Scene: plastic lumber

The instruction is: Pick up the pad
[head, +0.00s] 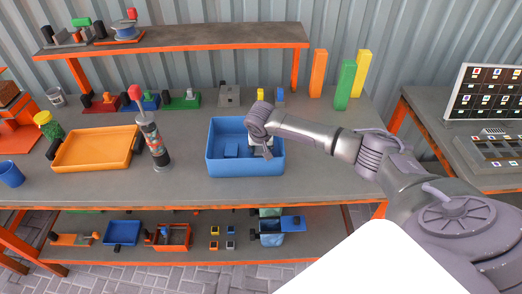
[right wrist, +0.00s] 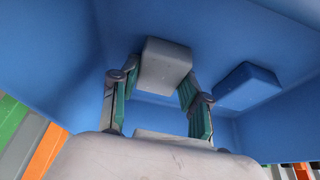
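A blue open-top bin (head: 245,166) stands on the workbench in the head view. My right gripper (head: 264,150) reaches down into its right half. In the right wrist view a pale grey block-shaped pad (right wrist: 167,66) lies inside the bin. The right gripper's two teal-lined fingers (right wrist: 160,80) are spread, with the grey pad between and just past their tips; I see no clear grip on it. A blue block (right wrist: 247,86) lies beside it in the bin and also shows in the head view (head: 231,150). The arm hides most of the grey pad in the head view. My left gripper is not in view.
An orange tray (head: 95,148) lies further left. Orange, green and yellow upright blocks (head: 345,85) stand at the back right. The bench right of the bin is mostly clear below my arm.

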